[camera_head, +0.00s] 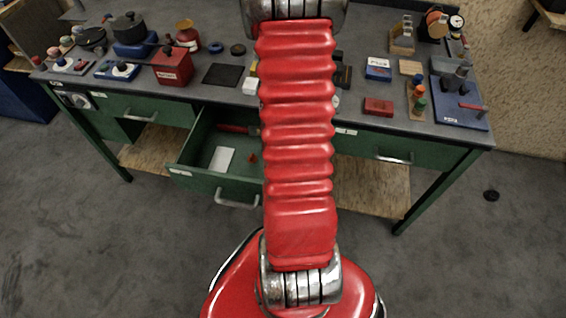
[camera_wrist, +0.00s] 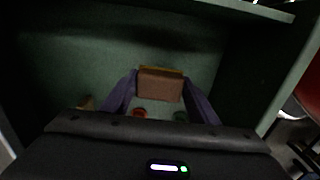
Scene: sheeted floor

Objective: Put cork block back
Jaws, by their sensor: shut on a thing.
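In the wrist view, a brown block (camera_wrist: 160,86), which looks like the cork block, sits between the two purple fingers of my gripper (camera_wrist: 160,90). The fingers are shut on its sides. Green walls like a drawer's (camera_wrist: 215,35) surround the block; I cannot tell whether it touches the bottom. In the head view, a green drawer (camera_head: 217,186) stands open at the front of the workbench. My red arm hides its right part, and my gripper and the held block are hidden there.
A white card (camera_head: 221,159) and a red-handled tool (camera_head: 237,129) lie in the open drawer. The workbench top (camera_head: 300,105) holds many items, including a red box (camera_head: 173,66), a dark mat (camera_head: 222,75) and a blue stand (camera_head: 458,112).

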